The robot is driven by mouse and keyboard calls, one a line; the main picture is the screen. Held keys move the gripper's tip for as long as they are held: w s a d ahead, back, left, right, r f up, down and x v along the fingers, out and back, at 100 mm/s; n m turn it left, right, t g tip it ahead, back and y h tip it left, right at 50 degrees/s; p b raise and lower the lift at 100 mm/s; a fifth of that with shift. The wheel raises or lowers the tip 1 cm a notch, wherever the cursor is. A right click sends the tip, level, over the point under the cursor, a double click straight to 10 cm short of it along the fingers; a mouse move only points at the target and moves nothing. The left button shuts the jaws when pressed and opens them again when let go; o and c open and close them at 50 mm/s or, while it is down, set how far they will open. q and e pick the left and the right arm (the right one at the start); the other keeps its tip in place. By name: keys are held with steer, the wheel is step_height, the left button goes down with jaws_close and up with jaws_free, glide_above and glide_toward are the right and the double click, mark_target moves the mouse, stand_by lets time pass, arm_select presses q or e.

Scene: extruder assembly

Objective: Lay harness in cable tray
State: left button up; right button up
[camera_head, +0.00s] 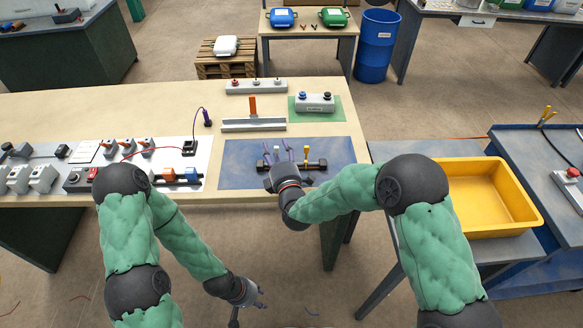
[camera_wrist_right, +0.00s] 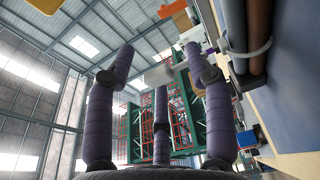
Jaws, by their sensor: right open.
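A dark bundle with a yellow upright piece, which looks like the harness (camera_head: 312,165), lies on the blue mat (camera_head: 240,172). Part of it is hidden behind my right gripper (camera_head: 284,150), which is open over its left part. In the right wrist view, dark and brown cables with a pale tie (camera_wrist_right: 252,45) run beside the spread purple fingers (camera_wrist_right: 160,90), not between them. A long grey channel, likely the cable tray (camera_head: 253,126), lies behind the mat with an orange upright piece at it. My left gripper (camera_head: 259,291) hangs low in front of the table; its opening is unclear.
A grey box with knobs (camera_head: 315,103) stands on a green mat behind the blue mat. A light panel with switches and cables (camera_head: 120,158) fills the table's left. A yellow bin (camera_head: 487,205) stands on the right. The table's back left (camera_head: 110,108) is clear.

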steer(key=shift+w, duration=0.15)
jaws_close()
steer(key=shift+r, duration=0.1)
stand_by(0.3)
